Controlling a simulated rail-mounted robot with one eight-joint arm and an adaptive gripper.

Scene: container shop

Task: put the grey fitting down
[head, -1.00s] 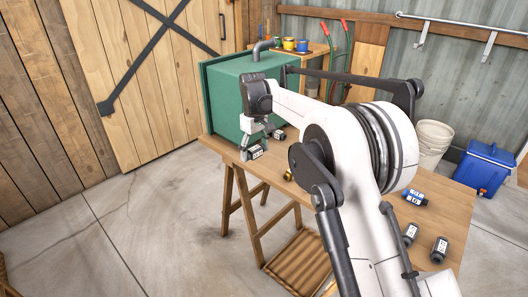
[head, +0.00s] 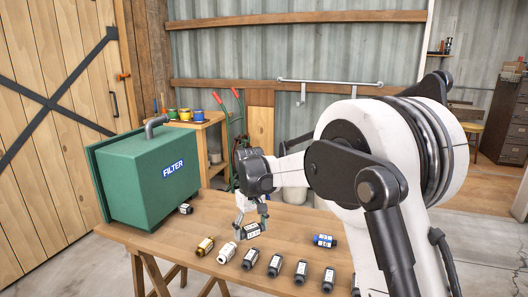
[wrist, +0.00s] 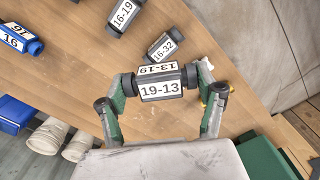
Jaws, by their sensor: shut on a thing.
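My gripper (head: 250,229) is shut on a grey fitting (head: 252,231) with white labels, over the middle of the workbench (head: 150,240). In the wrist view the grey fitting (wrist: 161,84) lies crosswise between the two fingertips, one at each end, and its label reads 19-13. It looks larger than the fittings beyond it, so it seems to be held above the wood. I cannot tell the exact gap below it.
A green FILTER box (head: 150,190) stands at the bench's left, with a dark fitting (head: 186,208) beside it. A brass fitting (head: 204,246), a white fitting (head: 227,252) and several dark fittings (head: 275,265) line the front. A blue fitting (head: 325,241) lies right. Bare wood lies between.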

